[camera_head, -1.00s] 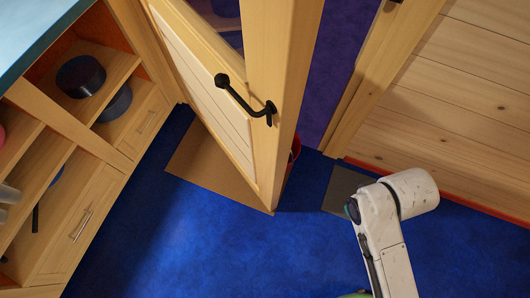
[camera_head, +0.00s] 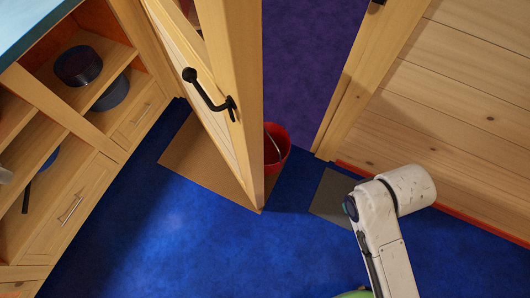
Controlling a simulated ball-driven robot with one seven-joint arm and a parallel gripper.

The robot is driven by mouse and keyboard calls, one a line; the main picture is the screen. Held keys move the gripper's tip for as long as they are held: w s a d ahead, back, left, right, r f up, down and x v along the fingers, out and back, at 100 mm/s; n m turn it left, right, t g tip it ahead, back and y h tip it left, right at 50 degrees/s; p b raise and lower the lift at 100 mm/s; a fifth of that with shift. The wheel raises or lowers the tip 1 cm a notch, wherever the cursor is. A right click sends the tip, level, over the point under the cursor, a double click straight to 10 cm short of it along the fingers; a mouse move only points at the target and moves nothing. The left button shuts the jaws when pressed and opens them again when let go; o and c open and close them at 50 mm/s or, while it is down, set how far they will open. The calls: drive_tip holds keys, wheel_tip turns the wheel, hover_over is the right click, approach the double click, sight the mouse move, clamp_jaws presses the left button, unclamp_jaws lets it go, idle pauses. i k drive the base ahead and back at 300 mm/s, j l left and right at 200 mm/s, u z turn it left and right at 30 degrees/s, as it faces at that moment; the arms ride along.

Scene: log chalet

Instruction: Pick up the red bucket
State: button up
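The red bucket (camera_head: 275,151) stands on the floor just behind the free edge of the open wooden door. Its left part is hidden by the door, and a thin handle shows across it. My white arm is at the lower right, on the near side of the door and apart from the bucket. My gripper does not show in the head view, so its state cannot be seen.
The wooden door (camera_head: 226,80) with a black handle (camera_head: 207,96) stands ajar. A brown mat (camera_head: 185,160) lies under it, and a grey mat (camera_head: 331,193) lies right of the bucket. Shelves (camera_head: 80,140) with pots stand left. Blue floor (camera_head: 180,240) is clear in front.

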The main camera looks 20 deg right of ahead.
sight(277, 140)
drive_tip(key=u, duration=0.55)
drive_tip(key=i+l+u, duration=0.1)
drive_tip(key=l+u, duration=0.3)
drive_tip(key=l, duration=0.2)
drive_tip(key=l+u, duration=0.4)
drive_tip(key=l, duration=0.75)
drive_tip(key=k+l+u, duration=0.1)
drive_tip(key=l, duration=0.9)
drive_tip(key=k+l+u, duration=0.05)
